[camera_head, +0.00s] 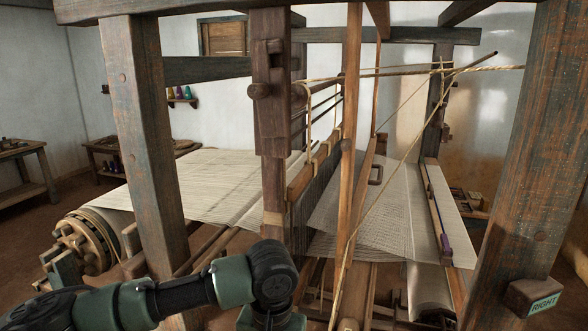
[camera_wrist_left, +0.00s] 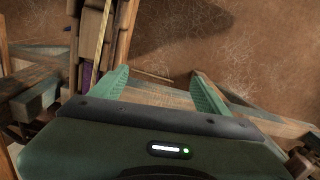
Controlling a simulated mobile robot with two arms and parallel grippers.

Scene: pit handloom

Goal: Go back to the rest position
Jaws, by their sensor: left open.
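My left arm comes in from the lower left of the head view and bends at a dark joint low in the middle, in front of the loom's timber frame (camera_head: 149,120). Its gripper is out of the head view. In the left wrist view my left gripper (camera_wrist_left: 160,72) is open, with its two green fingers wide apart. I see nothing held between them. Wooden loom parts show behind and beside the fingers, above a brown earthen floor (camera_wrist_left: 235,40). My right gripper is in neither view.
Pale warp and cloth (camera_head: 215,180) stretch across the loom. A slanting wooden bar and rope (camera_head: 415,135) cross the middle right. A thick post (camera_head: 525,150) with a "RIGHT" label block (camera_head: 534,298) stands at right. A side table (camera_head: 25,150) stands far left.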

